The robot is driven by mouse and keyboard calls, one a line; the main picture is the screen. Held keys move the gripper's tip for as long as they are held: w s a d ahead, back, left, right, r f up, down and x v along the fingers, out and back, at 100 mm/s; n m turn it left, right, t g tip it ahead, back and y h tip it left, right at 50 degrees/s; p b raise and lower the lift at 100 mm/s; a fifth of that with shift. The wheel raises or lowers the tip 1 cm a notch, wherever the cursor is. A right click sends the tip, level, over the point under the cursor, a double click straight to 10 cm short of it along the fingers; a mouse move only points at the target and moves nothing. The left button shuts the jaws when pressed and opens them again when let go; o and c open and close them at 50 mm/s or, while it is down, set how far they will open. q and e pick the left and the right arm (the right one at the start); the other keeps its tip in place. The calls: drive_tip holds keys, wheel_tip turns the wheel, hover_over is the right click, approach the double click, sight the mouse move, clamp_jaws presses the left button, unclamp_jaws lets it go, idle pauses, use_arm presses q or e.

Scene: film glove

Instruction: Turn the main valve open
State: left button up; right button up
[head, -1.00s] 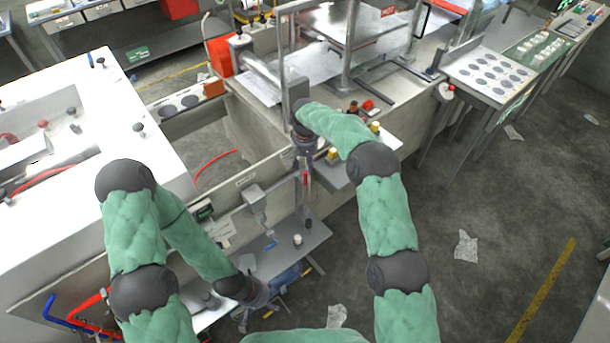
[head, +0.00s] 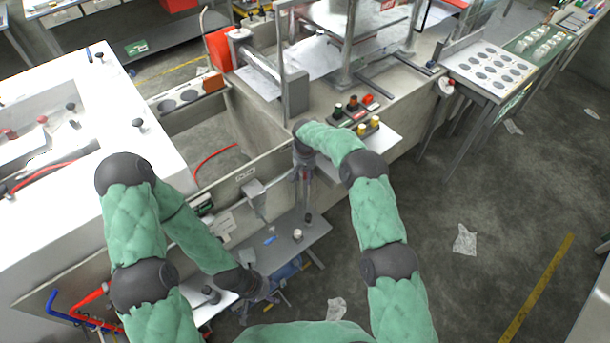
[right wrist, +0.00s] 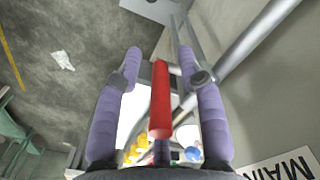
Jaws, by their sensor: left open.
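A red lever handle (right wrist: 160,100) shows in the right wrist view, lying lengthwise between the two purple fingers of my right gripper (right wrist: 160,58). Gaps show on both sides of it, so the fingers are open around it without visibly gripping it. A white sign (right wrist: 285,167) reading "MAIN" is at the lower right there. In the head view my right gripper (head: 306,190) points down beside the trough's front wall; its fingers are small and the lever is hard to make out. My left gripper (head: 264,296) is open, low near a small shelf and pipes.
A grey pipe (right wrist: 255,45) runs close to the right finger. A grey shelf (head: 312,232) with small items lies below my right gripper. A control block with buttons (head: 350,110) sits on the bench. Red and blue pipes (head: 75,312) are at lower left.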

clamp_jaws()
drive_tip(key=shift+a+f+t+h+b, duration=0.15)
drive_tip(key=shift+t+h+b, duration=0.35)
drive_tip(key=shift+b, duration=0.55)
drive_tip(key=shift+s+a+t+h+b, duration=0.2)
drive_tip(key=shift+t+h+b, duration=0.45)
drive_tip(key=shift+b, duration=1.3)
drive_tip(key=shift+s+a+t+h+b, duration=0.15)
drive_tip(key=shift+t+h+b, duration=0.25)
drive_tip(key=shift+h+b, duration=1.05)
drive_tip(key=shift+s+a+t+h+b, duration=0.15)
drive_tip(key=shift+t+b, duration=0.4)
drive_tip(key=shift+b, duration=1.9)
drive_tip(key=shift+w, duration=0.15)
unclamp_jaws()
drive_tip(key=shift+o, duration=0.3)
drive_tip(key=shift+a, duration=0.1)
